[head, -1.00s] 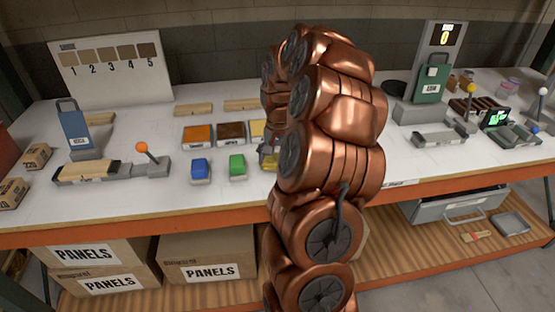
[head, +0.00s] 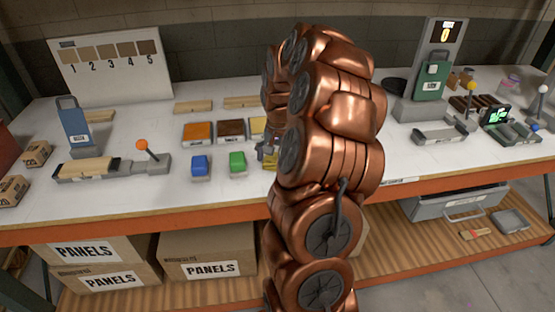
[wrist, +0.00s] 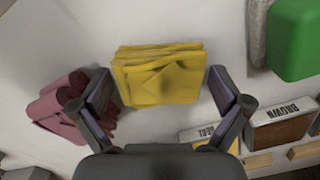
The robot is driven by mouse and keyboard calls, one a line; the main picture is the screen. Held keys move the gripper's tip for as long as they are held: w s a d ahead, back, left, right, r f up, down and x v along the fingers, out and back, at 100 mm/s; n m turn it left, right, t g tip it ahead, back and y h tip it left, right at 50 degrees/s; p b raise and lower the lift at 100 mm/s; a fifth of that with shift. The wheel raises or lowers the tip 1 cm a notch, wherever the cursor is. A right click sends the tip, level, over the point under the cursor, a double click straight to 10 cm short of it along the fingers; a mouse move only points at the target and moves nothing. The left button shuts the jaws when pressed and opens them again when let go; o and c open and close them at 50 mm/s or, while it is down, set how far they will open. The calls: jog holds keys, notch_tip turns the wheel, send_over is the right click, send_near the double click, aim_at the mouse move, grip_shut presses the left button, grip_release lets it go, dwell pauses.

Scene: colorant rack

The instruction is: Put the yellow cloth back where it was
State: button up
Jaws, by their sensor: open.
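The yellow cloth (wrist: 160,78) is a folded, layered bundle on the white tabletop, in the upper middle of the wrist view. My gripper (wrist: 163,95) is open, with one finger on each side of the cloth's near part and gaps between. In the head view, my gripper (head: 266,153) is low over the table beside my copper arm. A small part of the yellow cloth (head: 270,163) shows there; my arm hides the rest.
A dark red cloth (wrist: 68,105) lies close by the left finger. Bare tabletop lies in front.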

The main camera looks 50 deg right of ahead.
notch_tip(320, 180, up, 12)
jog(key=b, duration=0.2)
jog(key=shift+b, duration=0.35)
jog(key=s+a+n, duration=0.3)
jog(key=a+n, duration=0.1)
jog(key=a, duration=0.7)
jog(key=s+a+n, duration=0.3)
jog(key=a, duration=0.8)
jog(key=s+a+f+n+g, duration=0.1)
jog(key=s+a+f+n, duration=0.1)
jog(key=s+a, duration=0.3)
jog(key=s+a+f+n+g, duration=0.1)
jog(key=s+a+f+n, duration=0.2)
jog(key=s, duration=0.9)
jog(key=shift+s+a+f, duration=0.35)
jog(key=shift+a+f, duration=0.35)
jog(key=shift+a, duration=0.55)
jog(key=shift+r, duration=0.15)
